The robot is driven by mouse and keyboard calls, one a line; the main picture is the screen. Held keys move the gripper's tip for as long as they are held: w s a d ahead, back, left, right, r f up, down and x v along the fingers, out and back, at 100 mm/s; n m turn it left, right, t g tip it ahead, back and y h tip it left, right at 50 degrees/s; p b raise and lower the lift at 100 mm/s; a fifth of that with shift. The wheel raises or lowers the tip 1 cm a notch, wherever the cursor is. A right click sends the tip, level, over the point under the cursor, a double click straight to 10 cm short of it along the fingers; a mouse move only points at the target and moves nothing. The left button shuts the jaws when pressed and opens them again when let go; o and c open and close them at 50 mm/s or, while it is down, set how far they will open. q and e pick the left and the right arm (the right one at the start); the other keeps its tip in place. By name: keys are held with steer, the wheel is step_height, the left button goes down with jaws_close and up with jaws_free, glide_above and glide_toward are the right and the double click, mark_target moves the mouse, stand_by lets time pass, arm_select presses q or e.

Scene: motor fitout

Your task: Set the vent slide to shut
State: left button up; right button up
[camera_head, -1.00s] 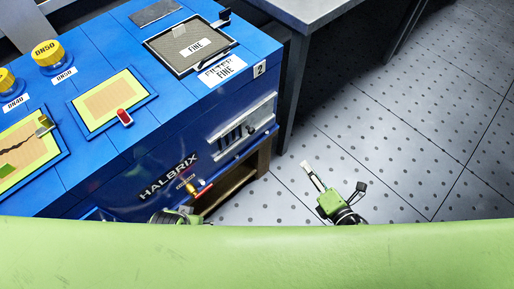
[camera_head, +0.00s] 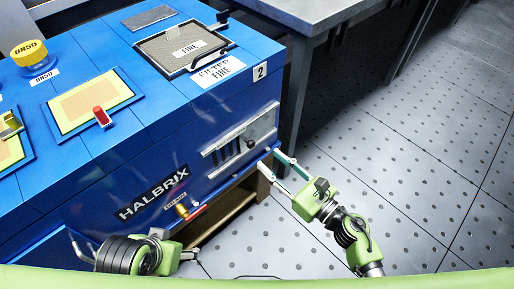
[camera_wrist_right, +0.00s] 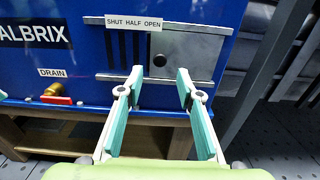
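The vent slide (camera_head: 262,130) is a grey metal plate on the blue cabinet's front, with dark slots showing at its left part. Its black knob (camera_head: 250,143) also shows in the right wrist view (camera_wrist_right: 159,60), below the OPEN end of the label SHUT HALF OPEN (camera_wrist_right: 134,23). My right gripper (camera_head: 268,160) is open and empty, in front of the cabinet and close to the vent's lower right. In the right wrist view its fingertips (camera_wrist_right: 160,73) frame the space just below the knob. My left gripper (camera_head: 165,245) is low at the cabinet's front; its fingers are not clear.
A brass drain tap (camera_head: 182,210) with a red handle sticks out below the HALBRIX plate (camera_head: 153,194). A filter tray (camera_head: 183,48) and a yellow cap (camera_head: 30,53) are on top. A grey table (camera_head: 310,14) stands to the right. The floor (camera_head: 400,150) at right is clear.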

mark_target(252, 146)
steer(key=x, duration=0.6)
steer(key=shift+w+a, duration=0.25)
steer(key=shift+w, duration=0.05)
steer(key=shift+s, duration=0.1)
jaws_close()
